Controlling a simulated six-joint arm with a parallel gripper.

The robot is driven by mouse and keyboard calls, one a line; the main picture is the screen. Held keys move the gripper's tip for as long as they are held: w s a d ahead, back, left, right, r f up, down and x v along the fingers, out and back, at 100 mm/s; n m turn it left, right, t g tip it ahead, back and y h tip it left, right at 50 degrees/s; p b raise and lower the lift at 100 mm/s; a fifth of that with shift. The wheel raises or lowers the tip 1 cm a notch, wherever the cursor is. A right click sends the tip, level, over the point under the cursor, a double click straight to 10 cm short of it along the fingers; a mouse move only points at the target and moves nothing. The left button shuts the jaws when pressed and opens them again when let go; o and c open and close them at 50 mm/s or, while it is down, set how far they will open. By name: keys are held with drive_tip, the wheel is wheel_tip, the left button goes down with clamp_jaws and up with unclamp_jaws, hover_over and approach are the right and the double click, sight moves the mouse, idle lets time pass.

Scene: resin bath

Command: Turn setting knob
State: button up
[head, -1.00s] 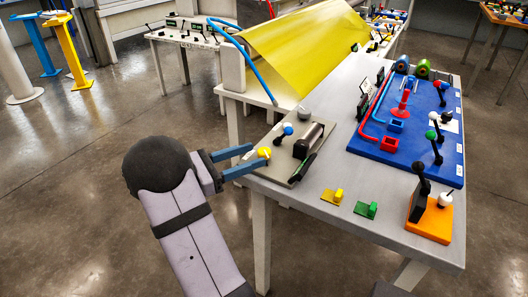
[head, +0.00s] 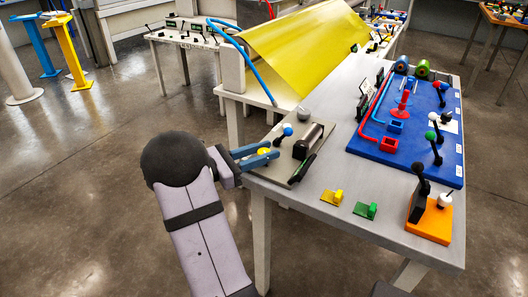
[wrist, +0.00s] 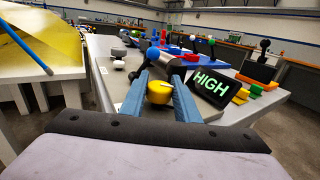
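The setting knob is a round yellow knob (head: 264,152) at the near left edge of the grey-beige panel on the table. In the wrist view the yellow knob (wrist: 160,92) is in the middle, with a small dark mark on it. My gripper (head: 268,149) reaches in from the left, and its two blue fingers lie on either side of the knob, seemingly touching it. A black display (wrist: 211,84) just right of the knob reads "HIGH" in green.
Yellow (head: 332,197) and green (head: 366,210) blocks lie to the right. A blue board (head: 360,147) stands behind them. A yellow sheet (head: 300,50) hangs at the back.

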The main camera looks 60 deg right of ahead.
drive_tip(key=shift+m+g+y+p, duration=0.3)
drive_tip(key=shift+m+g+p, duration=0.1)
drive_tip(key=shift+g+p, duration=0.1)
drive_tip(key=m+g+y+p, duration=0.4)
drive_tip(key=g+y, duration=0.1)
drive_tip(key=shift+r+m, duration=0.15)
drive_tip(key=shift+m, duration=0.15)
drive_tip(key=m+g+y+p, duration=0.1)
drive_tip(key=p, duration=0.2)
drive_tip(key=shift+y, duration=0.4)
drive_tip(key=shift+p, duration=0.6)
drive_tip(key=shift+m+g+y+p, duration=0.3)
drive_tip(key=shift+m+y+p, duration=0.35)
drive_tip(key=shift+p, duration=0.55)
drive_tip(key=o, duration=1.1)
drive_tip(key=shift+c, duration=0.2)
